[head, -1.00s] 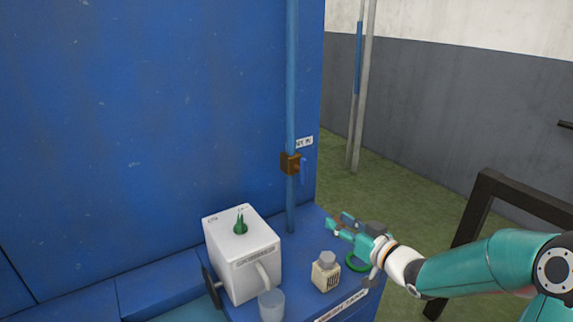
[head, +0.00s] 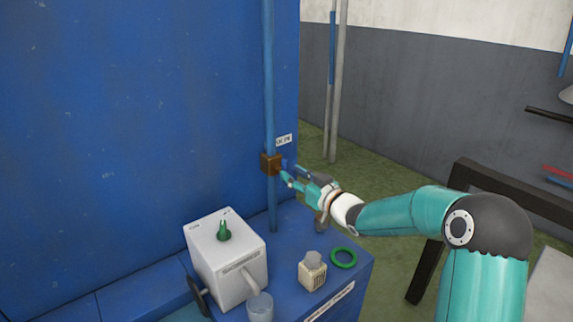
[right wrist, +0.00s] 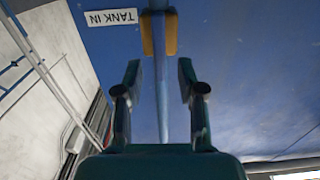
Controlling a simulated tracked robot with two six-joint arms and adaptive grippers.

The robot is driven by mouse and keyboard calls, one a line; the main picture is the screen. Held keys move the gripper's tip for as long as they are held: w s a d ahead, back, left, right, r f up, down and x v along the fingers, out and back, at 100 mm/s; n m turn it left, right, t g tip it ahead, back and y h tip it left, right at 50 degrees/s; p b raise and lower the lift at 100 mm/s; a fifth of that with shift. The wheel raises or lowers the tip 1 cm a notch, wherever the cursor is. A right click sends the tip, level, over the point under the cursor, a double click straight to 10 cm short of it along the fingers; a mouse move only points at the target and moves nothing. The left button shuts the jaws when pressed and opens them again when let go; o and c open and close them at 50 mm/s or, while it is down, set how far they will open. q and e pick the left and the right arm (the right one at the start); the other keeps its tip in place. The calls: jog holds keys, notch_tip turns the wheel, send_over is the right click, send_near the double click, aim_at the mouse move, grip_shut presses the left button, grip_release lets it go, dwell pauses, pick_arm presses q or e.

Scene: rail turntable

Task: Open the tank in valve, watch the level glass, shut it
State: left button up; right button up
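The tank in valve (head: 270,164) is a brown-orange block on a vertical blue pipe (head: 268,90), with a blue lever partly hidden by my fingers. In the right wrist view the orange valve body (right wrist: 171,34) shows beside the upside-down "TANK IN" label (right wrist: 111,17). My right gripper (head: 289,177) is at the valve's right side. Its fingers (right wrist: 159,95) are apart, with blue lever and pipe lined up in the gap; contact cannot be told. A tall tube with a blue section (head: 332,48) by the wall may be the level glass. My left gripper is not in view.
Below stand a white box with a green knob (head: 223,230), a clear cup (head: 260,305), a small beige container (head: 312,272) and a green ring (head: 344,258) on the blue ledge. A dark frame (head: 440,225) stands at right. The large blue panel (head: 130,110) is behind.

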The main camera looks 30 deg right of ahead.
aim_at(287, 171)
jog(key=shift+w+a+p, duration=0.15)
jog(key=shift+w+p, duration=0.25)
jog(key=shift+w, duration=1.8)
grip_shut()
